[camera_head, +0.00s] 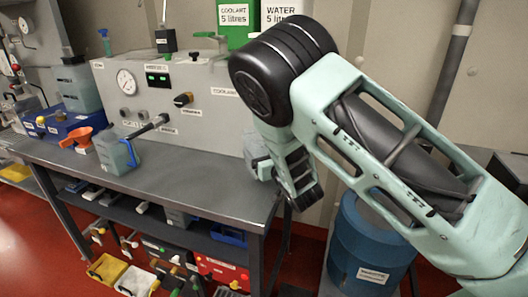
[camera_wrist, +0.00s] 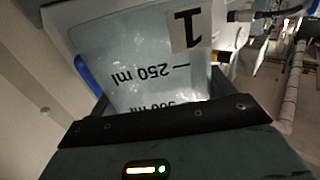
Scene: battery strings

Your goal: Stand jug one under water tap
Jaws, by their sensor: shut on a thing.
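Jug one (camera_wrist: 135,52), a clear jug with a "1" label and ml marks, fills the middle of the wrist view. Its marks appear upside down there, and a blue strip shows at its left edge. My gripper (camera_wrist: 158,100) is shut on it, one dark finger on each side. In the head view my gripper (camera_head: 272,168) is at the right end of the bench, and only a pale piece beside it shows, perhaps the jug. My arm hides the rest. I cannot tell which tap is the water tap; a tap with a dark lever (camera_head: 155,124) stands out from the panel.
Another jug (camera_head: 115,153) with a blue handle stands on the bench below that tap, near an orange funnel (camera_head: 78,137). The grey bench (camera_head: 190,180) is clear between it and my gripper. A blue drum (camera_head: 362,245) stands on the right.

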